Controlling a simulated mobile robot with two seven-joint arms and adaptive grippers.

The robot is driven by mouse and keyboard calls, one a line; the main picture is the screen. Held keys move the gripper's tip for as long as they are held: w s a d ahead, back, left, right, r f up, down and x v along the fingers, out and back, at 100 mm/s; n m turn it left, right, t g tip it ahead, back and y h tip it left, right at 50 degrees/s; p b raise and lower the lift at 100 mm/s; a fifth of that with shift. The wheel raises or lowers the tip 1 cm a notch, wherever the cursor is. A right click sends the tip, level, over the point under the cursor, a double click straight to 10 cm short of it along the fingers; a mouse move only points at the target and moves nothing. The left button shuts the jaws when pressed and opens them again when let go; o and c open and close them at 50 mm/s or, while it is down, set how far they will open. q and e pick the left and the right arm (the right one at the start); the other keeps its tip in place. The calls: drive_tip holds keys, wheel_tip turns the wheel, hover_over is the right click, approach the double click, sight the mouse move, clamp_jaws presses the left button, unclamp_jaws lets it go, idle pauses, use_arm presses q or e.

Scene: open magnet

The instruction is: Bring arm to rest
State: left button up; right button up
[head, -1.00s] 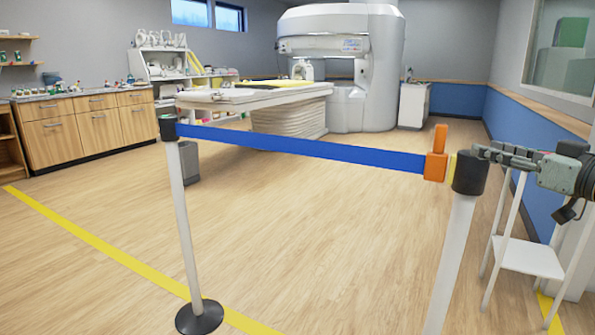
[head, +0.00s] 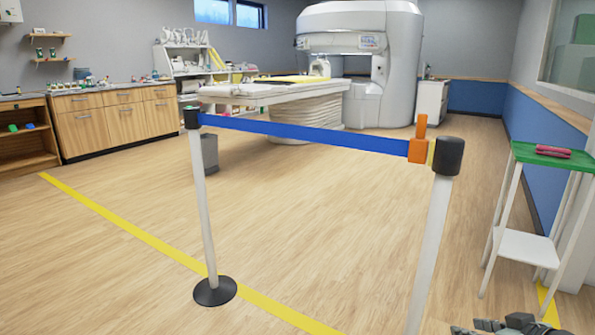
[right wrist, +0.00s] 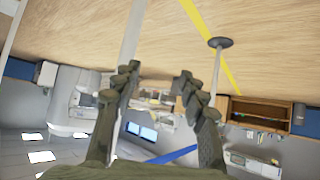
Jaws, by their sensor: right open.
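My right gripper (head: 508,325) shows only in part at the bottom right edge of the head view, low and apart from the barrier. In the right wrist view its two fingers (right wrist: 158,78) are spread with nothing between them. My left gripper is in no view. A blue belt (head: 300,136) stretches between a left post (head: 203,205) and a right post (head: 432,240). An orange piece (head: 418,149) sits at the belt's right end, against the black head of the right post. The belt also shows in the right wrist view (right wrist: 172,155), which is upside down.
A narrow stand with a green top (head: 555,156) holds a red item (head: 540,152) at the right. The scanner (head: 365,85) and its bed (head: 270,92) stand behind the belt. Wooden cabinets (head: 115,125) line the left wall. The floor before the barrier is clear.

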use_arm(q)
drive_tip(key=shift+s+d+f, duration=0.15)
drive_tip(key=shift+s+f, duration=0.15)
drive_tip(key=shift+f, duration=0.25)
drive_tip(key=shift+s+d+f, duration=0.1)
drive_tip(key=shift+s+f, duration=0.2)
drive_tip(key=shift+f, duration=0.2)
use_arm(e)
drive_tip(key=s+a+f+g+h, duration=0.1)
drive_tip(key=s+a+f+g, duration=0.1)
drive_tip(key=s+f, duration=0.5)
drive_tip(key=s+a+f+g+h, duration=0.1)
drive_tip(key=s+a+f+g, duration=0.2)
drive_tip(key=s+a+f, duration=0.2)
drive_tip(key=s+a+f+m+g+h, duration=0.1)
drive_tip(key=s+a+f+g, duration=0.1)
drive_tip(key=s+f, duration=0.7)
drive_tip(key=shift+s+a, duration=0.8)
drive_tip(key=shift+s, duration=0.3)
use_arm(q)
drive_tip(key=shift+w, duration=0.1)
use_arm(e)
drive_tip(key=shift+f, duration=0.1)
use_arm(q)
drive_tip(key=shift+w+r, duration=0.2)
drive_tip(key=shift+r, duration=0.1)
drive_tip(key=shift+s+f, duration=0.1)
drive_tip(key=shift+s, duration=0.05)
